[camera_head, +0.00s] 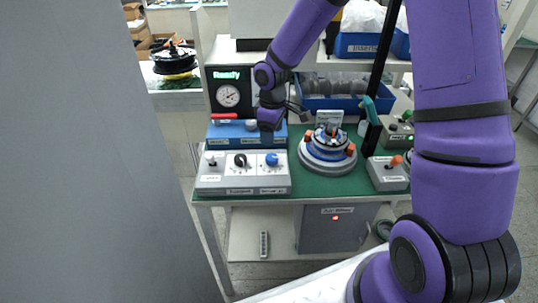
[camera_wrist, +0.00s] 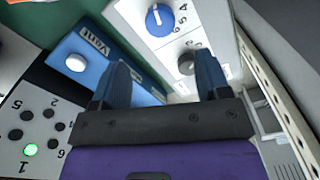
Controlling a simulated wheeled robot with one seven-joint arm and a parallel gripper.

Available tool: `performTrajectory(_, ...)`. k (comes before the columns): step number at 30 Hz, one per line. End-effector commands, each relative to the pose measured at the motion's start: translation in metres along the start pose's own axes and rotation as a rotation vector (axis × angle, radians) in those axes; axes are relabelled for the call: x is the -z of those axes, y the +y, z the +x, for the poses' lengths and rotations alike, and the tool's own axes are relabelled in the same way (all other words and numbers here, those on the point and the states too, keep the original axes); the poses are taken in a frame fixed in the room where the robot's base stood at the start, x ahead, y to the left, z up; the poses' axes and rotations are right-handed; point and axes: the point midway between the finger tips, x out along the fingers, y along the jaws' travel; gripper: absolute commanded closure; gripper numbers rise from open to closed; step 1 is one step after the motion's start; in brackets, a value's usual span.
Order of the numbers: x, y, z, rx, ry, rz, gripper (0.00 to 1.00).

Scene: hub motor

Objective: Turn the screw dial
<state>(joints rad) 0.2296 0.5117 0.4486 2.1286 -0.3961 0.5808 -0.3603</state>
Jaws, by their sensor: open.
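A white control panel (camera_head: 243,181) lies at the front left of the green table. It carries a black dial (camera_head: 240,160), a blue dial (camera_head: 272,159) and a small lever at its left. The panel labels are too small to tell which dial is the screw dial. In the wrist view the blue dial (camera_wrist: 160,20) has a white pointer and numbers around it, and a dark grey knob (camera_wrist: 187,63) shows near the right finger. My gripper (camera_wrist: 163,75) is open and empty, with its fingers apart, above and behind the panel; I see no contact with either dial.
A blue box (camera_head: 225,135) with a pale button stands behind the panel. A round motor fixture (camera_head: 327,152) stands to the right, beside grey switch boxes (camera_head: 387,174). A numbered panel with a green light (camera_wrist: 31,149) shows in the wrist view.

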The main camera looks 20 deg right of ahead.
Motion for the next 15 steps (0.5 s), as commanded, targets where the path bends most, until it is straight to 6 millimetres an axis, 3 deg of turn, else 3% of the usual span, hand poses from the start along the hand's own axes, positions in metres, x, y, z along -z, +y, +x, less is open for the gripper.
performTrajectory(15, 0.000, -0.001, 0.083, 0.001, -0.002, -0.001, 0.31)
